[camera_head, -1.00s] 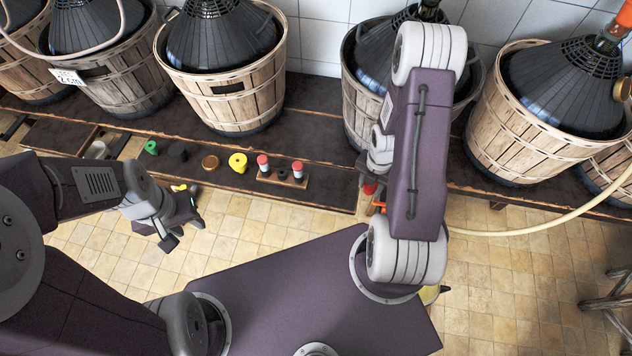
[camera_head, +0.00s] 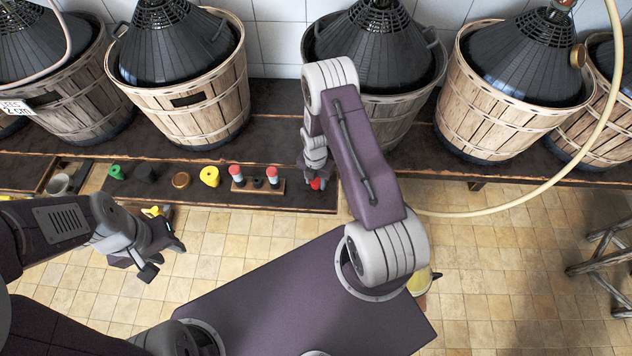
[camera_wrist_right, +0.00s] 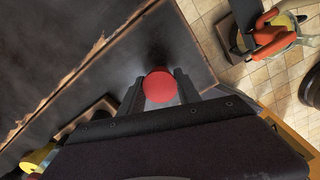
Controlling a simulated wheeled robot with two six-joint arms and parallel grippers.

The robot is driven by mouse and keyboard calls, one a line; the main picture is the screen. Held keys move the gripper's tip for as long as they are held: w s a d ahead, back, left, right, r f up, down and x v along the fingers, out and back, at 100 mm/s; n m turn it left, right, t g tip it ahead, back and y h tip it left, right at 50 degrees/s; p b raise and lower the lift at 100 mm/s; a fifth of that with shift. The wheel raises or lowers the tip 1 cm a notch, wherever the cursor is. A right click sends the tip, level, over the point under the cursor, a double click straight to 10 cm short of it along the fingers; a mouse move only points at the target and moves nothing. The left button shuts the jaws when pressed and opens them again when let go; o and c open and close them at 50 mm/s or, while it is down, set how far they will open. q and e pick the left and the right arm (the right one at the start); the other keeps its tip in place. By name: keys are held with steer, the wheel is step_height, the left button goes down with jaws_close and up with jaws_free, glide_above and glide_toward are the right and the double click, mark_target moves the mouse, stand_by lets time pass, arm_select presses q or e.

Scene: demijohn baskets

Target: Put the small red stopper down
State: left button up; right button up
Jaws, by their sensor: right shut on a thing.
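The small red stopper (camera_head: 316,184) is held by my right gripper (camera_head: 316,180), over the right end of the dark board on the bench front. In the right wrist view the round red top of the stopper (camera_wrist_right: 160,86) sits between the two fingers (camera_wrist_right: 160,92), which are shut on it. Dark board surface lies beyond it; whether the stopper touches the board I cannot tell. My left gripper (camera_head: 165,258) is open and empty in front of the bench, over the tiled floor.
Green (camera_head: 116,172), black (camera_head: 145,173), brown (camera_head: 180,180) and yellow (camera_head: 209,176) stoppers stand left on the board (camera_head: 285,202). A small wooden rack (camera_head: 257,187) holds two red-topped pieces. Basketed demijohns (camera_head: 190,112) line the back. A pale hose (camera_head: 520,203) curves at right.

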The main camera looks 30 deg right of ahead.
mark_target(316, 180)
steer(key=shift+f, duration=0.25)
steer(key=o, duration=1.3)
steer(key=shift+r, duration=0.35)
step_height(316, 180, up, 12)
steer(key=p, duration=0.2)
steer(key=shift+a+f+p, duration=0.1)
steer(key=shift+p, duration=0.2)
